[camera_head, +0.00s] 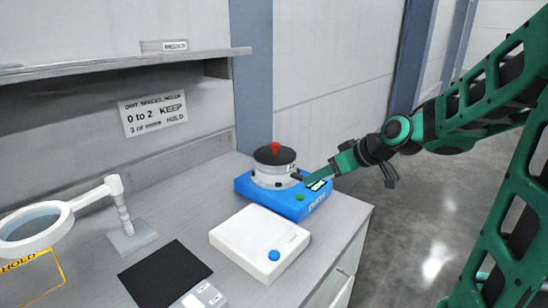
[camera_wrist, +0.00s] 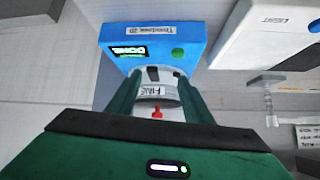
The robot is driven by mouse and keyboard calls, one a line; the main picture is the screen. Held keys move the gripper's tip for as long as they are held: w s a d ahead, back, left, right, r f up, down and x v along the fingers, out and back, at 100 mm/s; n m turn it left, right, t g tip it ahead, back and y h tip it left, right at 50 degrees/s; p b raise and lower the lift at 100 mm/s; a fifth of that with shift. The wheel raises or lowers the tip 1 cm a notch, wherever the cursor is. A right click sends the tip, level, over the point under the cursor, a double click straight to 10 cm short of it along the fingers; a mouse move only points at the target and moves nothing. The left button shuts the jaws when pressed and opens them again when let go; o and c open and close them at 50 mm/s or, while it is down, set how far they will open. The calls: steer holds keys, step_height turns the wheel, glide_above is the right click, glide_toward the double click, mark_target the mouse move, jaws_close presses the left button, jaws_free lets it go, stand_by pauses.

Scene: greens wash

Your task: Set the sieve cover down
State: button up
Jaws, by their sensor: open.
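The sieve cover (camera_head: 267,156) is a dark round lid with a red knob (camera_head: 275,147). It lies level on top of the pale sieve stack (camera_head: 270,178), which stands on the blue shaker (camera_head: 318,205). My gripper (camera_head: 304,177) is at the right side of the stack, below the cover's level, with its jaws open. In the wrist view, its fingers (camera_wrist: 160,76) stand on either side of the sieve stack marked FINE (camera_wrist: 155,91), with the red knob (camera_wrist: 157,112) between them. Whether the fingers touch the stack cannot be told. The shaker display (camera_wrist: 128,53) reads DONE.
A white light box (camera_head: 250,240) with a blue button stands in front of the shaker. A black mat (camera_head: 165,275), a small pale device (camera_head: 203,296) and a magnifier stand (camera_head: 130,236) are further left. A yellow HOLD outline (camera_head: 45,262) marks the far left. The bench ends at right.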

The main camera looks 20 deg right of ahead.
mark_target(277, 144)
steer(key=w+a+r+t+y, duration=0.1)
steer(key=w, duration=0.2)
steer(key=w+a+r+n+t+y, duration=0.1)
steer(key=w+a+r, duration=0.1)
steer(key=w, duration=0.2)
steer(key=w+a+r+n+t+y, duration=0.1)
steer(key=w+a+r, duration=0.1)
steer(key=w, duration=0.1)
steer(key=shift+w+a, duration=0.2)
steer(key=shift+a, duration=0.05)
steer(key=shift+w+r+x, duration=0.1)
steer(key=shift+r+x, duration=0.05)
steer(key=shift+x, duration=1.4)
steer(key=shift+w+r+x, duration=0.15)
steer(key=shift+x, duration=1.4)
steer(key=shift+d, duration=0.2)
jaws_close()
